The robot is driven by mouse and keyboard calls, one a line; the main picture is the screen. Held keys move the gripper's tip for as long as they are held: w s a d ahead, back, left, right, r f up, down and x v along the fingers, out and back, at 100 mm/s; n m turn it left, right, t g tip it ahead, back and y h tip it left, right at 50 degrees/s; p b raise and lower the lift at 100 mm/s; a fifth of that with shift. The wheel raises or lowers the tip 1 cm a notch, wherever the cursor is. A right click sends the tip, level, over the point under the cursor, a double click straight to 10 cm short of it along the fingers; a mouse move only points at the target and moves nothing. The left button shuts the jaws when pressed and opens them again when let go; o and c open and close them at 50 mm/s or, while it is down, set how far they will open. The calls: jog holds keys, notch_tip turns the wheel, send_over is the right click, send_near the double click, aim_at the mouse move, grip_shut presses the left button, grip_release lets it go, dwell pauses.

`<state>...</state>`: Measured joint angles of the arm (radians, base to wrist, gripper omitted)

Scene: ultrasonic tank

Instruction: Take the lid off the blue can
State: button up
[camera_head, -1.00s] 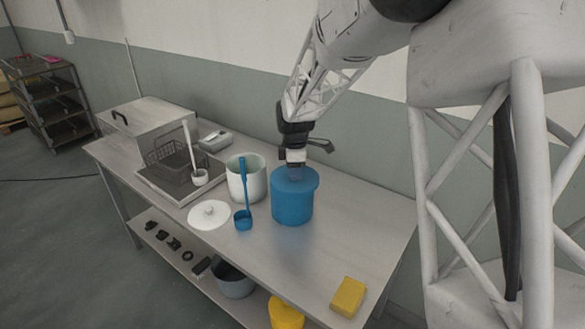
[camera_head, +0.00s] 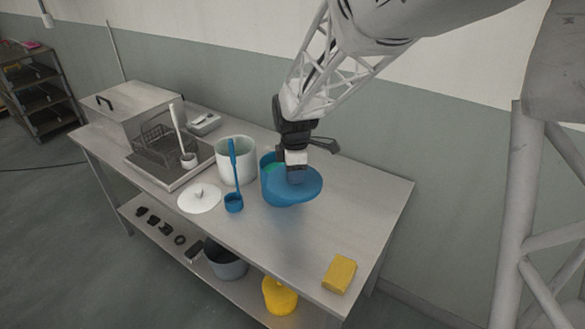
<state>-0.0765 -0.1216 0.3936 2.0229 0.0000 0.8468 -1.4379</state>
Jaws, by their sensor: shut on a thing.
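The blue can (camera_head: 270,170) stands upright on the bench, and its open mouth shows at the upper left with something greenish inside. The round blue lid (camera_head: 300,190) is off the mouth, shifted toward the front right and tilted, and it hides much of the can. My gripper (camera_head: 295,173) is above the lid, pointing down and shut on it; the grip itself is largely hidden.
Left of the can are a white pot (camera_head: 236,160), a blue ladle (camera_head: 233,185) and a white lid (camera_head: 199,197) lying on the bench. A yellow sponge-like block (camera_head: 339,274) lies near the front right. The bench's right end (camera_head: 365,205) is clear.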

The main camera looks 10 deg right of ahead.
jog(key=shift+s, duration=0.15)
dwell(0.6)
jog(key=s+a+f+n, duration=0.2)
jog(key=s+f+n, duration=0.1)
jog(key=s+f, duration=0.1)
jog(key=s+a+f+n, duration=0.1)
jog(key=s+f+n, duration=0.2)
jog(key=s, duration=0.4)
jog(key=s+a+f+n, duration=0.2)
jog(key=s+f+n, duration=0.1)
jog(key=s+f, duration=0.2)
jog(key=shift+s+a+f, duration=0.25)
jog(key=shift+a+f, duration=0.1)
jog(key=shift+s+f+n, duration=0.3)
jog(key=shift+s, duration=0.15)
jog(key=shift+w+a, duration=0.1)
send_over(265, 235)
jog(key=shift+f, duration=0.75)
jog(key=shift+f, duration=1.75)
